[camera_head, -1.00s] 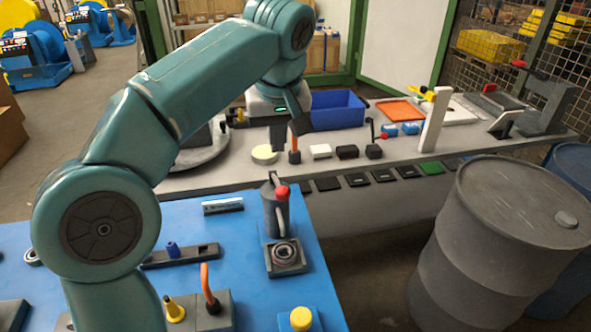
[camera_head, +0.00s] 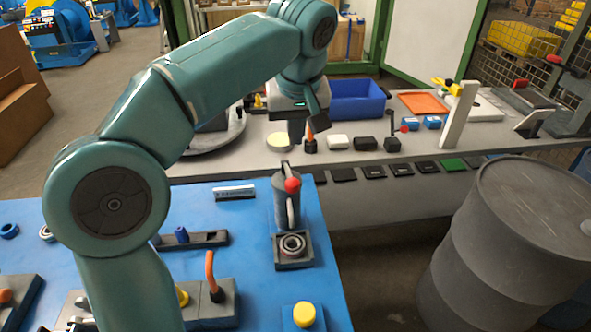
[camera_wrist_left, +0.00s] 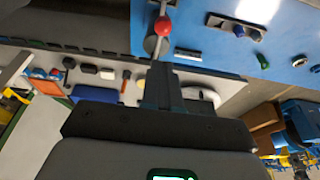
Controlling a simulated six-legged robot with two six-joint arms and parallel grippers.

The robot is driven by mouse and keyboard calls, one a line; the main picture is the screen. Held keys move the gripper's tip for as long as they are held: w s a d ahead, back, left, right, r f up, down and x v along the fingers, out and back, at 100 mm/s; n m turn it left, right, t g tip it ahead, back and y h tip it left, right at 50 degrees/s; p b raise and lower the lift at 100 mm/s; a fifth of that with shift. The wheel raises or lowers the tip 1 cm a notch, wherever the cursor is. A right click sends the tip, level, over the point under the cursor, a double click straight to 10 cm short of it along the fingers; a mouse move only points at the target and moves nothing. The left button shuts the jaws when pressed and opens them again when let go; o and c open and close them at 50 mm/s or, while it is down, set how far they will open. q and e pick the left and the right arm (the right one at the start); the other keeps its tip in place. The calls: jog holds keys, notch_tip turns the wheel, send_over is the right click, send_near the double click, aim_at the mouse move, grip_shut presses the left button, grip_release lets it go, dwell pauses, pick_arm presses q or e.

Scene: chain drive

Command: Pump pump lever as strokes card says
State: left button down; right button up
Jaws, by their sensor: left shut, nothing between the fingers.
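The pump (camera_head: 287,207) is a grey cylinder on the blue table, with a lever ending in a red ball (camera_head: 292,185). The red ball also shows at the top of the left wrist view (camera_wrist_left: 162,26), with a pale rod below it. My left gripper (camera_head: 296,133) points down behind the pump in the head view. Its fingers are shut and empty; they look close to the lever rod in the wrist view, but I cannot tell whether they touch. No strokes card can be made out or read. My right gripper is not in view.
A bearing in a dark holder (camera_head: 293,246) sits in front of the pump, and a yellow button (camera_head: 304,314) nearer. The grey bench (camera_head: 420,150) behind carries a blue bin (camera_head: 357,98) and small blocks. A dark drum (camera_head: 515,240) stands at right.

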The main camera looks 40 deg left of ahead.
pick_arm(q)
send_near(294, 179)
jog(key=x, duration=0.5)
jog(key=shift+w+a, duration=0.1)
jog(key=shift+a, duration=0.05)
jog(key=shift+f, duration=0.4)
jog(key=shift+a+f, duration=0.15)
jog(key=shift+f, duration=0.2)
jog(key=s+d+f+t+y+b, duration=0.2)
jog(key=f+b, duration=0.6)
jog(key=b, duration=0.9)
jog(key=shift+s+d+y, duration=0.35)
jog(key=shift+d+y, duration=0.05)
jog(key=shift+d, duration=0.25)
jog(key=shift+f, duration=0.15)
